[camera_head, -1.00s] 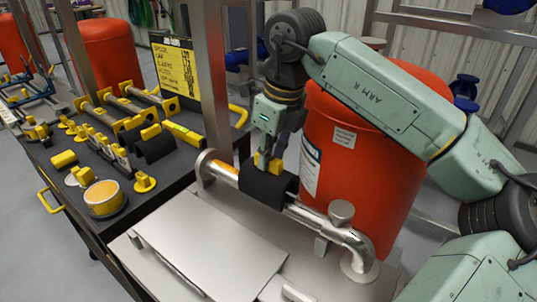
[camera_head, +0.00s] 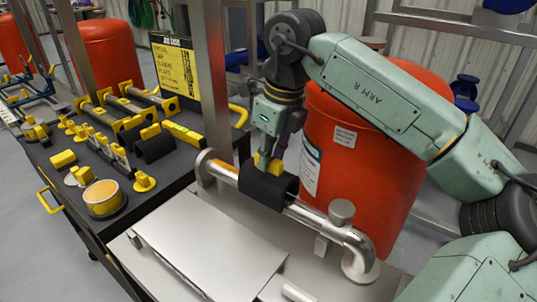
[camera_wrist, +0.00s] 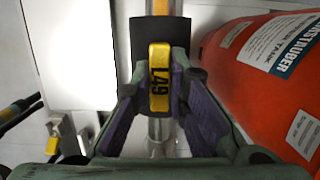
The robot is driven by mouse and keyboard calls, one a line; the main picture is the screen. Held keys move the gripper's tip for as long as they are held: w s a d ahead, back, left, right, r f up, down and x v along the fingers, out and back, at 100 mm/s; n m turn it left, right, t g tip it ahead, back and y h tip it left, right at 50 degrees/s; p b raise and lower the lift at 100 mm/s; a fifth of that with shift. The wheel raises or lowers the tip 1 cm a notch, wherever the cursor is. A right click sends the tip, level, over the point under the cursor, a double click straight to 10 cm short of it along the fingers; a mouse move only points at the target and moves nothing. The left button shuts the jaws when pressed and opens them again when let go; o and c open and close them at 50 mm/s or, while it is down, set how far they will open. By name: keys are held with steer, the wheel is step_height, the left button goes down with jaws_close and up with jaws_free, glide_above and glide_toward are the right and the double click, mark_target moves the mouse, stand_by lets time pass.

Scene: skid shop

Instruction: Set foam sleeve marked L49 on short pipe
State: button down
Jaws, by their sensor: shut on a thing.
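The foam sleeve marked L49 is a black sleeve (camera_head: 268,188) with a yellow grip block on top. It sits at the short silver pipe (camera_head: 308,214), with pipe showing at both ends. In the wrist view the yellow block (camera_wrist: 159,78) carries the mark L49, and the black foam (camera_wrist: 145,38) lies beneath it. My gripper (camera_head: 269,160) is above the sleeve, shut on its yellow block; the fingers flank the block in the wrist view (camera_wrist: 160,95). The sleeve's underside is hidden, so I cannot tell how fully it is seated.
A large red tank (camera_head: 352,170) stands close behind the pipe. A pale metal panel (camera_head: 200,245) lies in front. A black cart (camera_head: 75,200) at left holds yellow-handled parts, another black sleeve (camera_head: 155,146) and a yellow job sign (camera_head: 176,68).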

steer(key=shift+f+b, duration=0.7)
steer(key=shift+f, duration=0.25)
steer(key=shift+f, duration=0.1)
steer(key=shift+f+b, duration=0.6)
